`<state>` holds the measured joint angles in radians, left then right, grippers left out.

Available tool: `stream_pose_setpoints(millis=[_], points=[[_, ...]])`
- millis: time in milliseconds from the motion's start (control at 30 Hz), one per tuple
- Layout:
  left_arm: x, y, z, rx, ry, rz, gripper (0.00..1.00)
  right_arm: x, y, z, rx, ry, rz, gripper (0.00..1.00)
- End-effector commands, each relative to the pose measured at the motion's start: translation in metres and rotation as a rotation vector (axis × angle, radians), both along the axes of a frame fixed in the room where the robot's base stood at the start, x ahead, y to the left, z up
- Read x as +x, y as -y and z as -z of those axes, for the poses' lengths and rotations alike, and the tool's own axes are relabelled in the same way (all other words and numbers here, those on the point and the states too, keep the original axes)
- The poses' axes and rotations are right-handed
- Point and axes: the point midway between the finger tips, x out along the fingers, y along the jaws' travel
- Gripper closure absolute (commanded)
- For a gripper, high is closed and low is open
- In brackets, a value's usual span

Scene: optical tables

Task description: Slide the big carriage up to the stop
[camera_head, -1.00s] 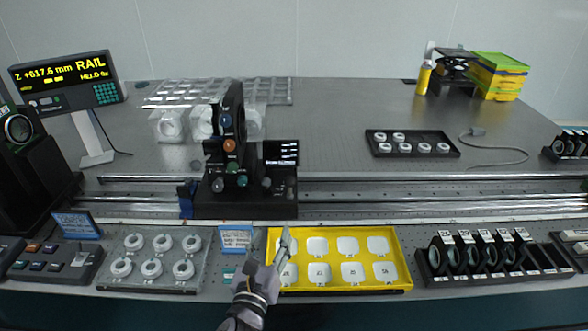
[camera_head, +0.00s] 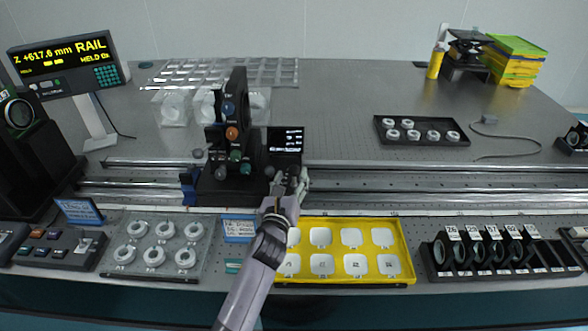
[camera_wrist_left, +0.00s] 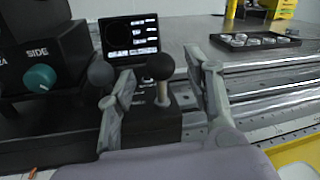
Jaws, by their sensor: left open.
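The big black carriage (camera_head: 224,187) stands on the rail (camera_head: 400,184), with knobs and a small screen (camera_head: 284,140) on its right part. At its left side is a blue block (camera_head: 188,186), which may be the stop. My left gripper (camera_head: 290,182) is at the carriage's right end. In the left wrist view the gripper (camera_wrist_left: 160,92) is open, its fingers on either side of a black ball knob (camera_wrist_left: 160,66) on a short post. I cannot tell whether they touch it. A teal knob marked SIDE (camera_wrist_left: 40,78) is at the left. My right gripper is not in view.
A readout (camera_head: 66,60) shows Z +617.6 mm, RAIL and HELD. In front of the rail are a yellow tray (camera_head: 408,262), a clear tray with white rings (camera_head: 118,268) and a rack of black-rimmed discs (camera_head: 428,262). The rail right of the carriage is clear.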

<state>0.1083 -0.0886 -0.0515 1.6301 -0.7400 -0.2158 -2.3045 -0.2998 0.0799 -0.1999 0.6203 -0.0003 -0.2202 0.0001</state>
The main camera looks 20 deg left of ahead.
Motion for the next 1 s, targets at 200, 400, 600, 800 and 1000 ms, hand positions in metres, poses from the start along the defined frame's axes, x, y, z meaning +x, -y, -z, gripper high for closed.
stream_pose_setpoints(millis=[200, 400, 600, 800, 1000], points=[[0.030, -0.002, -0.001, -0.002, 0.001, 0.001, 0.53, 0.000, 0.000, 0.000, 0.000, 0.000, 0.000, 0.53], [0.038, -0.003, 0.000, -0.002, 0.000, 0.001, 0.53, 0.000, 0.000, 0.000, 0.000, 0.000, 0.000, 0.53], [0.038, -0.003, 0.000, -0.001, 0.000, 0.001, 0.53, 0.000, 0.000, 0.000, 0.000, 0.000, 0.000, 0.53], [0.038, -0.003, 0.000, -0.001, 0.000, 0.001, 0.64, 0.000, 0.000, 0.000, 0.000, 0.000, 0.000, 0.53], [0.038, -0.003, 0.000, -0.001, 0.000, 0.001, 0.77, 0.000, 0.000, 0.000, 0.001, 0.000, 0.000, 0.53]])
